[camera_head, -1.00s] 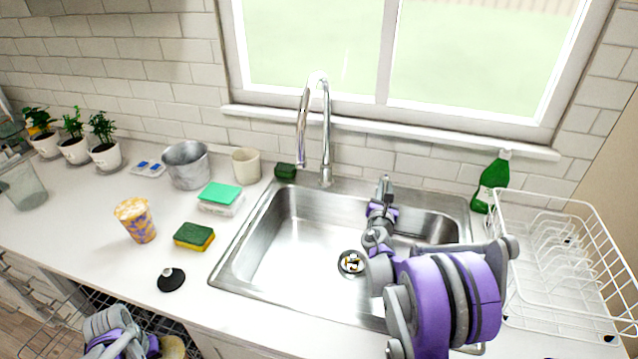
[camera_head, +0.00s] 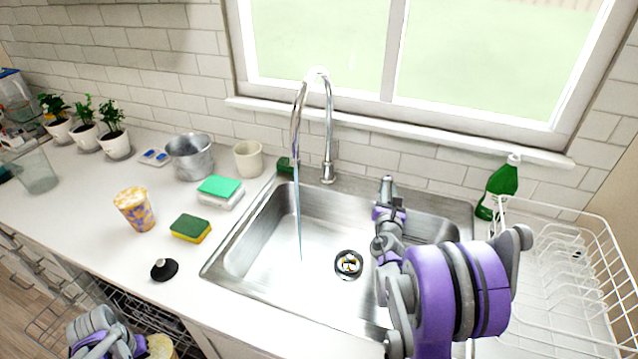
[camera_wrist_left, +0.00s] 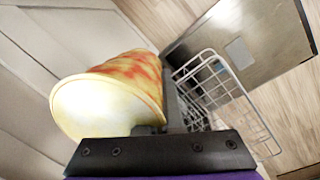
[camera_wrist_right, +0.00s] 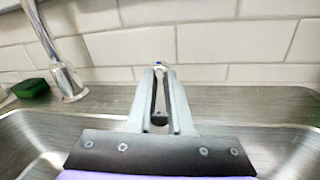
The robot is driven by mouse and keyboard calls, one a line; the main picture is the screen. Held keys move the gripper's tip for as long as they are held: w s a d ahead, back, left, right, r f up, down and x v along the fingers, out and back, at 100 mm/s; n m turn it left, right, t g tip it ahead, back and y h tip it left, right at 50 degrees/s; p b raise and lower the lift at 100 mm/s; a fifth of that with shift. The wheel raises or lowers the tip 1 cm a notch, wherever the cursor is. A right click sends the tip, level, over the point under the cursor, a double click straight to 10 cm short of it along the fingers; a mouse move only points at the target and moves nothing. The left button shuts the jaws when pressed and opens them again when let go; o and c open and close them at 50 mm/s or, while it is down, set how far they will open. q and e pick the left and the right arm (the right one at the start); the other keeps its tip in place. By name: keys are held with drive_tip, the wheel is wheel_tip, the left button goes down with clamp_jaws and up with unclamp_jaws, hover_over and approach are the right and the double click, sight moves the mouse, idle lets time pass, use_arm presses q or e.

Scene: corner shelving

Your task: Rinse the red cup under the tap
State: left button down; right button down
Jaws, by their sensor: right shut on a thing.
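The red cup (camera_wrist_left: 125,85), patterned red and yellow with a pale end facing the camera, fills much of the left wrist view. My left gripper (camera_wrist_left: 165,122) is shut on it, with one dark finger visible along its side. In the head view only the cup's pale edge (camera_head: 160,346) shows, low in front of the counter. The metal tap (camera_head: 328,125) stands behind the sink (camera_head: 235,243), and a thin stream of water (camera_head: 298,220) falls from it. My right gripper (camera_wrist_right: 159,72) is shut on what seems to be the tap handle, mostly hidden between the fingers.
On the counter left of the sink are a patterned cup (camera_head: 135,210), a sponge (camera_head: 191,228), a green-topped block (camera_head: 220,190), a black stopper (camera_head: 164,270) and a metal pot (camera_head: 190,157). A white dish rack (camera_head: 560,265) and green bottle (camera_head: 499,187) stand right.

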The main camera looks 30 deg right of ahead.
drive_tip(key=c, duration=0.8)
unclamp_jaws()
drive_tip(key=shift+c, duration=0.2)
drive_tip(key=shift+a, duration=0.1)
use_arm(q)
drive_tip(key=shift+s+f+b, duration=0.2)
drive_tip(key=shift+f+b, duration=0.45)
drive_tip(key=shift+f, duration=0.25)
use_arm(e)
drive_tip(key=v, duration=1.2)
use_arm(q)
drive_tip(key=shift+s, duration=0.1)
